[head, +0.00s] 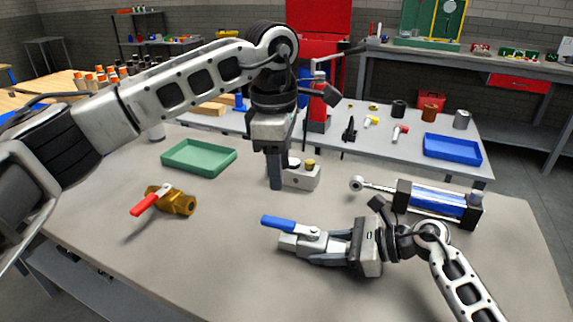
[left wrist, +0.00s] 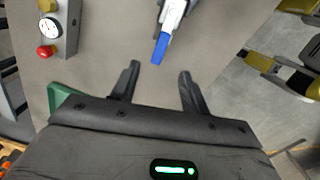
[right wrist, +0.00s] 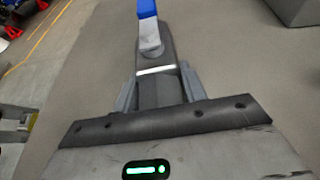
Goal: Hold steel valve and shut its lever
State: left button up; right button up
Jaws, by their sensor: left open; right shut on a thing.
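The steel valve (head: 299,245) has a blue lever (head: 284,223) that points left in the head view, roughly in line with the body. My right gripper (head: 322,258) is shut on the valve body, which also shows between its fingers in the right wrist view (right wrist: 157,88). My left gripper (head: 275,183) points down behind the lever in the head view, open and empty. In the left wrist view the blue lever tip (left wrist: 160,48) lies just beyond the open fingers (left wrist: 158,82), apart from them.
A brass valve with a red lever (head: 178,203) lies at left. A green tray (head: 199,158) stands behind it. A gauge block (head: 302,179) sits close beside my left gripper. A blue cylinder (head: 438,203) lies at right. The front left of the table is clear.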

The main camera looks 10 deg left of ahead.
aim_at(283, 222)
pick_arm(q)
jog(key=shift+m, duration=0.7)
jog(key=f, duration=1.1)
jog(key=shift+d+f, duration=0.15)
jog(key=shift+d, duration=0.15)
grip_shut()
jog(key=shift+s+n, duration=0.65)
jog(key=shift+n, duration=0.65)
jog(key=shift+s+d+n, duration=0.2)
jog(key=shift+s+n, duration=0.4)
jog(key=shift+n, duration=0.6)
jog(key=shift+s, duration=0.1)
